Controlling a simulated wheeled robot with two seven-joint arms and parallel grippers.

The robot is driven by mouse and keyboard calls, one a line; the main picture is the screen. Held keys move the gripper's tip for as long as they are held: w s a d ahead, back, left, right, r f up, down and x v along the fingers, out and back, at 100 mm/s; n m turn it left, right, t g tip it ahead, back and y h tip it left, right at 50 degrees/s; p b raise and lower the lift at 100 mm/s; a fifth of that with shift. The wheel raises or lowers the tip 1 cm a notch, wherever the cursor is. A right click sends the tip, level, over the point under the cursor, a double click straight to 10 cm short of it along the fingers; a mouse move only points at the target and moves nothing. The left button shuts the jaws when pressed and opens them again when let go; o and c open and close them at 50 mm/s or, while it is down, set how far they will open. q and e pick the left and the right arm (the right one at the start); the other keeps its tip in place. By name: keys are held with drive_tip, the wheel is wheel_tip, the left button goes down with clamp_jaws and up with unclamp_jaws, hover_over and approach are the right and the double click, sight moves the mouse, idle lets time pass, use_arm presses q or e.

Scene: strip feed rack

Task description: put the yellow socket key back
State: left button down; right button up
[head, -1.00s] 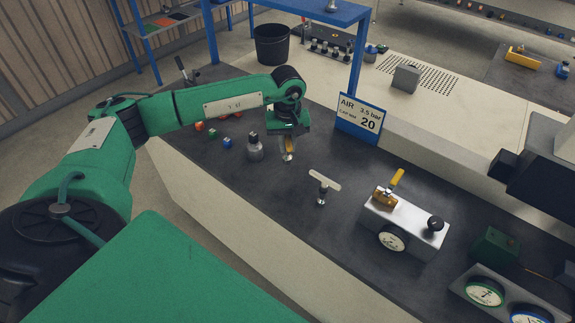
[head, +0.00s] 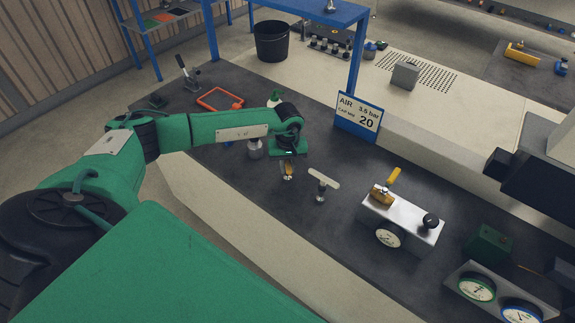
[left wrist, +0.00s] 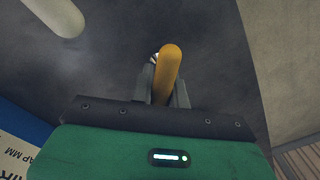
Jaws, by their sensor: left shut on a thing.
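The yellow socket key (left wrist: 170,65) is between the fingers of my left gripper (left wrist: 163,90) in the left wrist view, its rounded yellow end pointing away from the palm. In the head view my left gripper (head: 288,163) is low over the dark bench, with a little of the yellow key and a shiny tip showing below it. The gripper is shut on the key. The key's lower end is small, and I cannot tell whether it touches the bench. My right gripper is not in view.
A pale-topped T-handle (head: 323,179) stands just right of the gripper. A grey metal fitting (head: 255,150) is close on the left. A silver block (head: 402,220) with gauge and yellow lever, and a blue-edged AIR sign (head: 358,117), stand farther right. An orange frame (head: 220,99) lies behind my arm.

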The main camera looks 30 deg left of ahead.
use_arm(q)
drive_tip(key=shift+f, duration=0.2)
drive_tip(key=c, duration=1.4)
unclamp_jaws()
drive_tip(key=shift+r, duration=0.1)
drive_tip(key=shift+o, duration=0.2)
drive_tip(key=shift+r, duration=0.5)
wheel_tip(320, 180, up, 11)
drive_tip(key=b, duration=0.3)
drive_tip(key=shift+f+b, duration=0.15)
drive_tip(key=shift+b, duration=0.2)
drive_tip(key=shift+r, duration=0.3)
